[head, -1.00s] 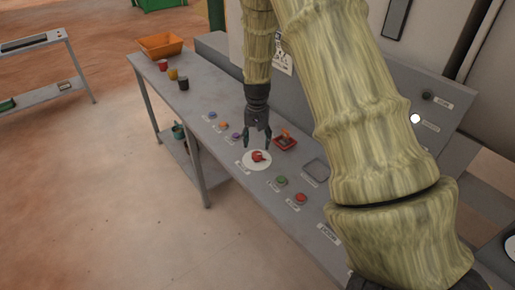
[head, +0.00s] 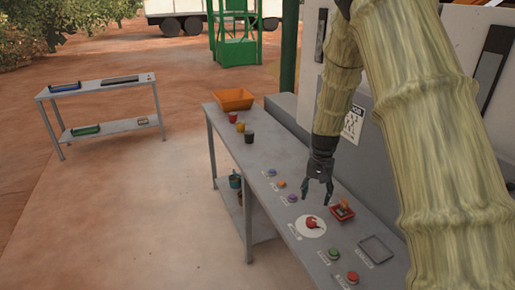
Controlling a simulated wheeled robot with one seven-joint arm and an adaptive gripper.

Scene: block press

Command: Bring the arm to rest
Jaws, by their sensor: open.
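My gripper (head: 317,192) hangs from my arm over the grey bench (head: 226,150), fingers pointing down. Its two fingers are spread apart with nothing between them. Below it, a red object (head: 312,223) sits on a white round plate (head: 301,230) on the bench. The gripper appears to be above the plate and apart from the red object. My arm's upper links cover much of the right side of the view.
A red tray (head: 342,214) with an orange item stands right of the plate. Coloured buttons line the bench, including a green one (head: 333,252) and a red one (head: 352,278). Cups and an orange bin (head: 233,99) stand at the far end. A second table (head: 100,88) is left.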

